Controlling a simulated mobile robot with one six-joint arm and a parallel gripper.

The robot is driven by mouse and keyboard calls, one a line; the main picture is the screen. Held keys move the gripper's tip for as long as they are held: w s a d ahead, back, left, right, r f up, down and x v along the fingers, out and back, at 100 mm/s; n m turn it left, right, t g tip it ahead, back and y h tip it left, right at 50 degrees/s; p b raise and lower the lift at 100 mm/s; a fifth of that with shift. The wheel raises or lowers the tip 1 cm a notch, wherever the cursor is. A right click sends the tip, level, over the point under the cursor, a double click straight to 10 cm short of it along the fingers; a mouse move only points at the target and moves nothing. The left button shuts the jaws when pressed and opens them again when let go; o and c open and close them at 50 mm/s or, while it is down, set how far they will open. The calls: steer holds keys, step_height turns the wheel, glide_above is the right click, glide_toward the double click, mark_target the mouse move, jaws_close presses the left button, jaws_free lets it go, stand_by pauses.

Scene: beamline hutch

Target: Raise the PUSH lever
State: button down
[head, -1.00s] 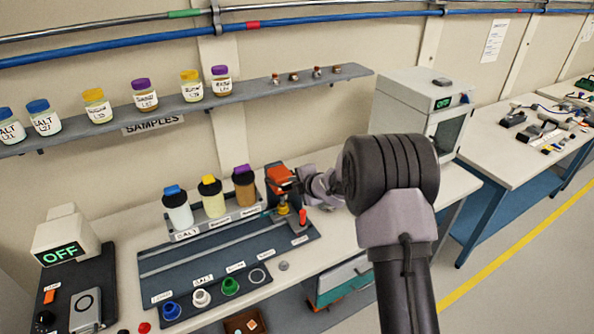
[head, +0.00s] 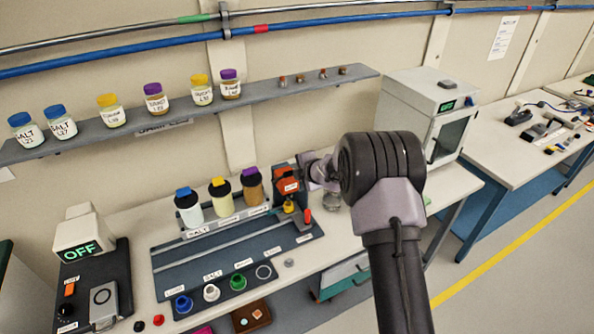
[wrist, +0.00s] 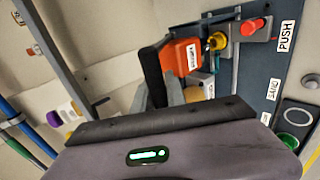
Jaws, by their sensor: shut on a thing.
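The PUSH label (wrist: 286,37) shows at the upper right of the wrist view. Beside it a red-tipped lever (wrist: 254,26) sits on a grey mount. It also shows in the head view (head: 307,217), right of a yellow knob (head: 289,207). An orange block with a dark back (head: 287,181) stands behind them, and shows close in the wrist view (wrist: 182,57). My gripper (wrist: 160,88) is at the orange block and appears shut on it; the contact is partly hidden. My gripper is apart from the red-tipped lever.
Three capped bottles (head: 222,199) stand in a rack left of the orange block. A shelf (head: 270,92) with jars runs above. A white cabinet (head: 420,100) stands to the right.

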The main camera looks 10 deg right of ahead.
steer(key=c, duration=1.3)
jaws_free()
steer(key=shift+c, duration=0.2)
steer(key=v, duration=1.7)
steer(key=shift+s+d+r, duration=0.1)
steer(key=shift+r, duration=0.05)
